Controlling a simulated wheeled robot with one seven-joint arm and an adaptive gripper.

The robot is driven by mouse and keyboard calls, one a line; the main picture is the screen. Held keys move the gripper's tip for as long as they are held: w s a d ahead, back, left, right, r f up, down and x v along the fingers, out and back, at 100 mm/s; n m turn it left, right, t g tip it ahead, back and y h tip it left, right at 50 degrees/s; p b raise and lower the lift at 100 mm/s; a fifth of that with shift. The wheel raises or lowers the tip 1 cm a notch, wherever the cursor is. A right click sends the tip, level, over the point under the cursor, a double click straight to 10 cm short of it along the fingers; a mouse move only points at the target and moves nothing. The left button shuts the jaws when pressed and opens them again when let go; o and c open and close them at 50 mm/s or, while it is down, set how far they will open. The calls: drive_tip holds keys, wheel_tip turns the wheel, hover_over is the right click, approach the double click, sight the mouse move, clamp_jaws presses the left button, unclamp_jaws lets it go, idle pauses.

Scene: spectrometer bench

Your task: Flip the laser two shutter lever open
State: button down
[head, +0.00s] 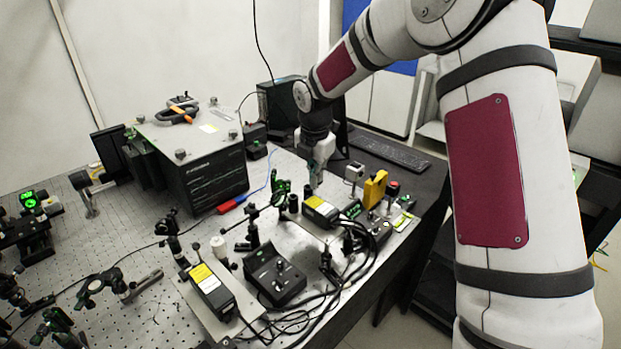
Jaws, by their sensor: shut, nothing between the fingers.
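Two black laser boxes with yellow labels sit on the perforated bench: a nearer laser (208,286) at lower middle and a farther laser (320,210) right of centre. I cannot tell from the picture which one is laser two. No shutter lever can be made out clearly at this size. My gripper (314,187) points down just behind the farther laser, with its fingers together and nothing held. I cannot tell whether its tips touch anything.
A black instrument box (205,176) with pliers-like orange-and-black tool (178,110) on top stands at left. A black control box (275,277), cables and several optics posts crowd the lasers. A yellow block (375,189) and keyboard (388,152) are to the right.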

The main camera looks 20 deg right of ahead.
drive_tip(key=shift+w+d+f+g+y, duration=0.3)
drive_tip(key=shift+d+g+y, duration=0.2)
drive_tip(key=shift+y, duration=0.4)
drive_tip(key=shift+a+r, duration=0.1)
drive_tip(key=shift+r, duration=0.1)
drive_tip(key=shift+r, duration=0.75)
